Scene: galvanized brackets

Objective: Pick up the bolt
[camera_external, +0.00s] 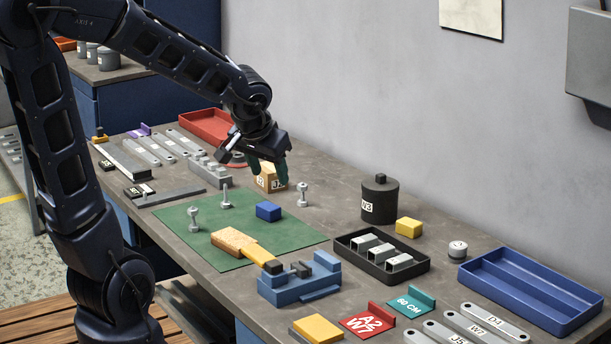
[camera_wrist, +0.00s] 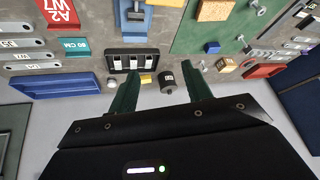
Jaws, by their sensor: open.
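Three silver bolts stand upright, heads up, in the external view. One bolt (camera_external: 194,220) is on the left of the green mat (camera_external: 190,250), a second bolt (camera_external: 226,197) is near its back edge, and a third bolt (camera_external: 302,194) is beyond its right back side. Small bolts show at the upper right of the wrist view, one (camera_wrist: 257,8) near the top edge. My gripper (camera_external: 268,172) is open and empty, above the back of the bench near a wooden block (camera_external: 270,183). Its two green fingers also show in the wrist view (camera_wrist: 161,73), with no bolt between them.
A blue block (camera_external: 268,211) and a tan brush-like item (camera_external: 238,243) lie on the mat. A blue vise (camera_external: 300,282), black tray (camera_external: 420,266), dark canister (camera_external: 380,203) and blue tray (camera_external: 530,287) stand to the right. The wall is close behind.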

